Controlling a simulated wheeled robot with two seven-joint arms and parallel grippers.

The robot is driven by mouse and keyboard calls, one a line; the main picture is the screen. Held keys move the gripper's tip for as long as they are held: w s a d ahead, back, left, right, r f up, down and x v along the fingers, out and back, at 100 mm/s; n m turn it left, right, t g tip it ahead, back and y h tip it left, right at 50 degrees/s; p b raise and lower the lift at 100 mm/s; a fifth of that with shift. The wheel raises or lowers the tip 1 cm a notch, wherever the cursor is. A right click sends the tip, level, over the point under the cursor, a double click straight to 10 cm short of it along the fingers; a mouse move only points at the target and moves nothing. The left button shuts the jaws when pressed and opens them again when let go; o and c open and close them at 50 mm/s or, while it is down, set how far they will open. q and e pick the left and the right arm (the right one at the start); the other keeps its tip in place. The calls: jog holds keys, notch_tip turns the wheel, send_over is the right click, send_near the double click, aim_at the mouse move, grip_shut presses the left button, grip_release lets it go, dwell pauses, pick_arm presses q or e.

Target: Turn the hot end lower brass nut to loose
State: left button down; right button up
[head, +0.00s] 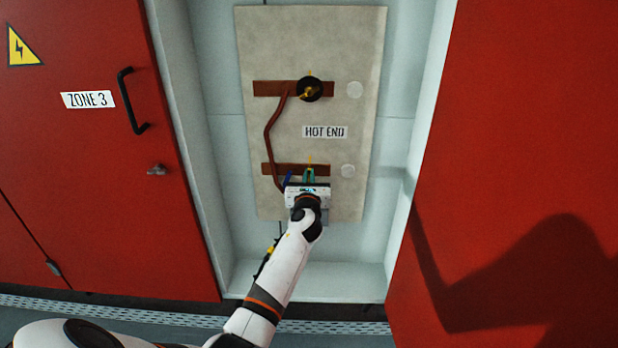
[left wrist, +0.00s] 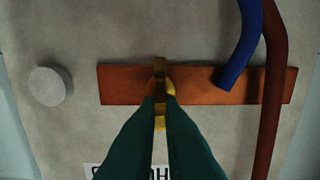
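The lower brass nut (left wrist: 160,68) sits on the lower copper bar (left wrist: 120,84) of the panel marked HOT END. In the left wrist view its narrow wing stands upright in the picture, with one dark green finger close on each side. My left gripper (left wrist: 161,108) appears shut on this wing, and the fingertips hide part of the nut. In the head view my left gripper (head: 309,176) reaches the lower copper bar (head: 281,168) from below. Only a small yellow tip of the lower nut (head: 309,159) shows there. My right gripper is not in view.
An upper copper bar (head: 268,88) carries a black round part with a brass piece (head: 308,90). A brown cable (head: 268,130) links the bars at left. Red doors (head: 90,180) flank the recess.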

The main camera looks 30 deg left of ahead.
pick_arm(q)
jog(key=shift+n, duration=0.3)
jog(key=n+b, duration=0.2)
jog(key=n, duration=0.5)
jog(key=f+n+b, duration=0.1)
jog(key=n+b, duration=0.2)
jog(key=n, duration=0.5)
jog(key=a+f+n+b, duration=0.1)
jog(key=n+b, duration=0.2)
jog(key=n, duration=0.5)
jog(key=shift+s+f, duration=0.15)
jog(key=shift+s, duration=0.15)
jog(key=shift+n, duration=0.4)
jog(key=c, duration=1.6)
grip_release()
jog(key=shift+o, duration=0.2)
jog(key=shift+s+d, duration=0.1)
jog(key=v, duration=1.2)
